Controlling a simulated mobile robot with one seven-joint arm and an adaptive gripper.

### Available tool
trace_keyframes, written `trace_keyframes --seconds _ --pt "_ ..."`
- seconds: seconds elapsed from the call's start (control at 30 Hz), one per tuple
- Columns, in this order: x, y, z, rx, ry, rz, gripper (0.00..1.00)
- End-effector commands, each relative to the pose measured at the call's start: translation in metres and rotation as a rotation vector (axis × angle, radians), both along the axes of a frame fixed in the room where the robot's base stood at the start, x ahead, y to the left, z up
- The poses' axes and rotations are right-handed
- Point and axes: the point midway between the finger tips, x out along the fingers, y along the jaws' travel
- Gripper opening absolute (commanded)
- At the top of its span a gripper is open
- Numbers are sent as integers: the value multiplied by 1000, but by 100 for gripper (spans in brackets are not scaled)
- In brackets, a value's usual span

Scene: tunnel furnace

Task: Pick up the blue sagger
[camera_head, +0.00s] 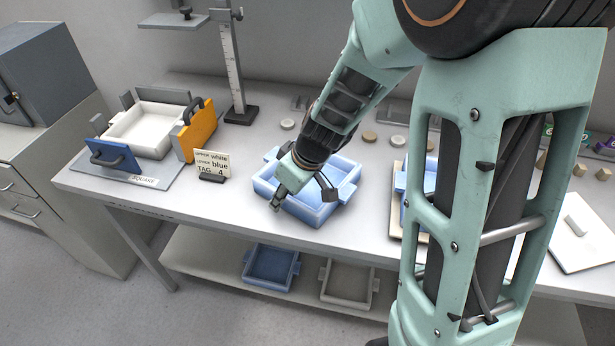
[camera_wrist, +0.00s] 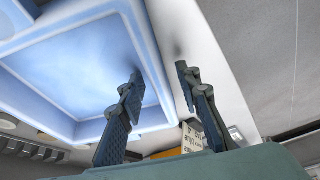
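The blue sagger (camera_head: 318,214), an open shallow tray with side lugs, stands on the table in the middle of the head view. My gripper (camera_head: 302,200) is over its left front part and hides some of it. In the wrist view the sagger (camera_wrist: 142,30) fills the upper left. My gripper (camera_wrist: 158,73) is open there, with one finger over the tray's inside and the other beyond its rim, so the wall shows between them. I cannot tell whether either finger touches it.
A label card (camera_head: 213,163) reads white upper, blue lower, tag 4. Left of it is a white sagger (camera_head: 146,131) in a fixture with blue and orange plates. Another blue sagger (camera_head: 271,268) and a grey one (camera_head: 347,284) sit on the lower shelf. Small discs (camera_head: 369,136) lie behind.

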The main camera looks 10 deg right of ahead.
Motion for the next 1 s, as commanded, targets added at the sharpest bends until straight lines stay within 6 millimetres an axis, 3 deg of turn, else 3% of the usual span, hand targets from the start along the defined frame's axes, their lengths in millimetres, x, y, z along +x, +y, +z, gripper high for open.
trace_keyframes --seconds 0.07,0.37,1.0 --pt "0 0 0 0 0 0 31" --pt "0 0 1 0 0 0 0" --pt "2 0 3 0 -4 0 0"
